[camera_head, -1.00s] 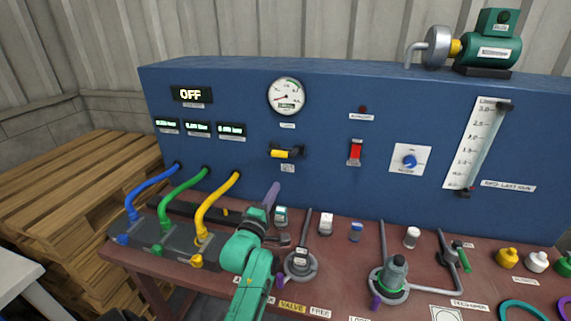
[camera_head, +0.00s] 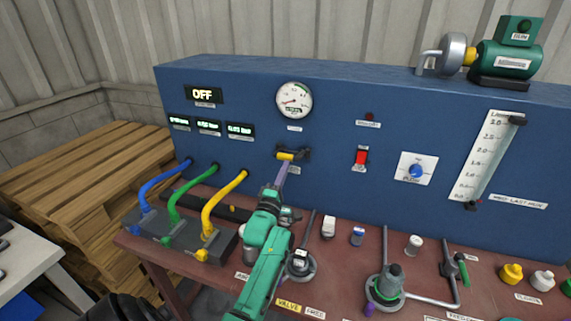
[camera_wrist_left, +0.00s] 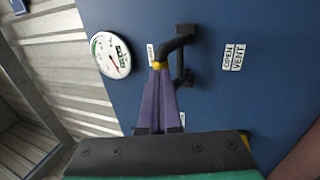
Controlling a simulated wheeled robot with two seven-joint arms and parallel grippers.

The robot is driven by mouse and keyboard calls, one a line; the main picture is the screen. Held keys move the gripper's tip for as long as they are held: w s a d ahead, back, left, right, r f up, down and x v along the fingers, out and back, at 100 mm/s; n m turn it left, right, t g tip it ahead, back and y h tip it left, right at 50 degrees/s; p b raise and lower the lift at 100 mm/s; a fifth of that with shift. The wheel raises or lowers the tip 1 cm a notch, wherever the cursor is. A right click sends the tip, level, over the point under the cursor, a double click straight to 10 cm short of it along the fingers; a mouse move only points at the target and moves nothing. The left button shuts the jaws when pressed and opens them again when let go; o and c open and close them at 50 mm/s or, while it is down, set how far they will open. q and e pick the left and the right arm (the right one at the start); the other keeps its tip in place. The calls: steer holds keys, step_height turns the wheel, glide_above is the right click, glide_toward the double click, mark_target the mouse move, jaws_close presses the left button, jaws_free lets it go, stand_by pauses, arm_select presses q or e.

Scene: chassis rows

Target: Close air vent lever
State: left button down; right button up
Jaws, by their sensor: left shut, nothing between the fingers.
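The air vent lever (camera_head: 286,156) is a small yellow handle with a black mount on the blue panel, below the round gauge. In the left wrist view the lever (camera_wrist_left: 178,48) shows as a black bent bar with a yellow part at the fingertips. My left gripper (camera_head: 285,165) has purple fingers pointing up at the lever. In the left wrist view the gripper (camera_wrist_left: 159,75) is shut, with its tips at the yellow part; I cannot tell whether they touch it. The fingers hide some of the lever.
The blue panel (camera_head: 335,113) stands behind the brown table. A round gauge (camera_head: 294,100) is above the lever, a red switch (camera_head: 361,158) to its right. Blue, green and yellow hoses (camera_head: 226,190) are at left. A valve (camera_head: 386,285) with pipes stands at right.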

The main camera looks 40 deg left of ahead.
mark_target(286, 155)
arm_select(q)
steer(key=shift+w+a+r, duration=0.1)
steer(key=shift+w, duration=0.2)
steer(key=r+p, duration=0.1)
steer(key=r, duration=0.2)
steer(key=r+p, duration=0.1)
steer(key=shift+w+a+r+p, duration=0.15)
steer(key=shift+w+p, duration=0.15)
steer(key=shift+w, duration=0.1)
steer(key=shift+w+r, duration=0.1)
steer(key=shift+r, duration=0.1)
steer(key=shift+w+f, duration=0.1)
